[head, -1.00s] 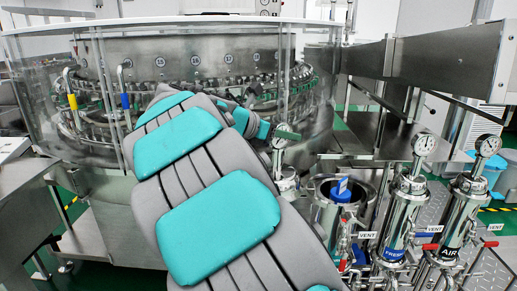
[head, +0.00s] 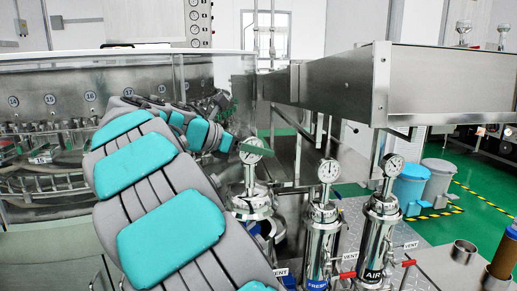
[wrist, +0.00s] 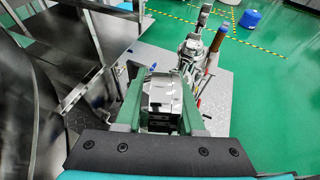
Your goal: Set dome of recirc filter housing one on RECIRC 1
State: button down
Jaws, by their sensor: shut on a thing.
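My gripper (wrist: 161,118) is shut on the shiny metal dome (wrist: 162,95), which sits between its green fingers in the wrist view. In the head view the dome (head: 252,197) shows with its round gauge (head: 251,150) on top, just beyond my grey and teal arm. It looks upright. An open metal housing (head: 278,230) stands behind and beside the dome, mostly hidden by it, with a bit of blue inside. I cannot tell whether the dome is over its rim or touches it. No RECIRC 1 label is readable.
The FRESH housing (head: 320,235) and AIR housing (head: 382,230) stand close on the right, each with a gauge and vent valve. A steel duct (head: 330,85) runs above and behind. A metal cup (head: 463,252) and brown cylinder (head: 503,255) stand at far right. The washer (head: 60,180) is left.

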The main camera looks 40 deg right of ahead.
aim_at(259, 184)
jog(key=shift+f, duration=1)
notch_tip(259, 184, down, 2)
jog(key=b, duration=0.3)
jog(key=shift+f, duration=1.15)
jog(key=shift+c, duration=2.2)
grip_release()
jog(key=shift+f, duration=0.2)
jog(key=shift+a, duration=0.1)
jog(key=v, duration=0.7)
jog(key=shift+a+r, duration=0.3)
